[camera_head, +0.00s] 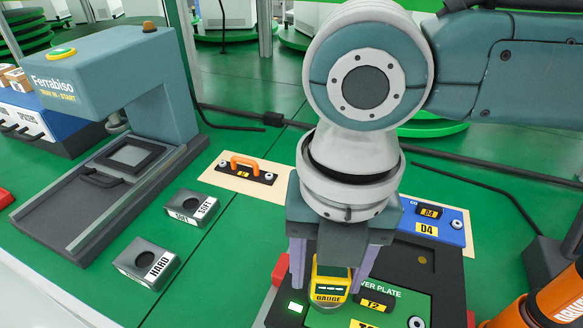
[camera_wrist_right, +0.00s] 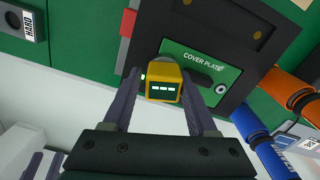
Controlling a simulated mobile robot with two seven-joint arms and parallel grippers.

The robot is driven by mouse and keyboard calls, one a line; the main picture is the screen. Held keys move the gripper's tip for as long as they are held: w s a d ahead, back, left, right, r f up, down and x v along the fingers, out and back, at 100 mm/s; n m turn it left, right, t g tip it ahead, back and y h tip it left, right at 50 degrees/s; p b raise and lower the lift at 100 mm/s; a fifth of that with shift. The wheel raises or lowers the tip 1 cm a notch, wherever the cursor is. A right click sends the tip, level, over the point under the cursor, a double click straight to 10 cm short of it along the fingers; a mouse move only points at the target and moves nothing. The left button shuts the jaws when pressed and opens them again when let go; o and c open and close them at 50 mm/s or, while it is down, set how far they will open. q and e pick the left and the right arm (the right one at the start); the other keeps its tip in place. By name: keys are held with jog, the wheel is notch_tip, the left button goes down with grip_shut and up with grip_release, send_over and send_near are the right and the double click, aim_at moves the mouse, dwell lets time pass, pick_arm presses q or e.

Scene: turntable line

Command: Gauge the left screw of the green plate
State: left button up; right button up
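The green cover plate (camera_head: 400,306) lies in a black fixture at the lower right of the head view; it also shows in the wrist view (camera_wrist_right: 205,66). The yellow gauge (camera_head: 331,284) stands upright at the plate's left end, its display lit with bars; it also shows in the wrist view (camera_wrist_right: 164,88). It hides the left screw. The right screw (camera_wrist_right: 221,88) is visible. My right gripper (camera_head: 332,280) points down with one finger on each side of the gauge. A narrow gap shows beside the left finger, so it looks open around the gauge.
An orange-handled plate (camera_head: 243,170) lies mid-table.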

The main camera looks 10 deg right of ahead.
jog(key=shift+o, duration=1.3)
jog(key=shift+s+d+f, duration=0.1)
jog(key=shift+d+f, duration=0.2)
jog(key=shift+f, duration=0.15)
jog(key=r, duration=0.3)
jog(key=r+p, duration=0.1)
jog(key=r, duration=0.2)
jog(key=r+p, duration=0.1)
jog(key=r, duration=0.2)
jog(key=shift+a+r, duration=0.25)
jog(key=shift+r, duration=0.65)
jog(key=shift+a, duration=0.1)
jog(key=shift+a, duration=0.1)
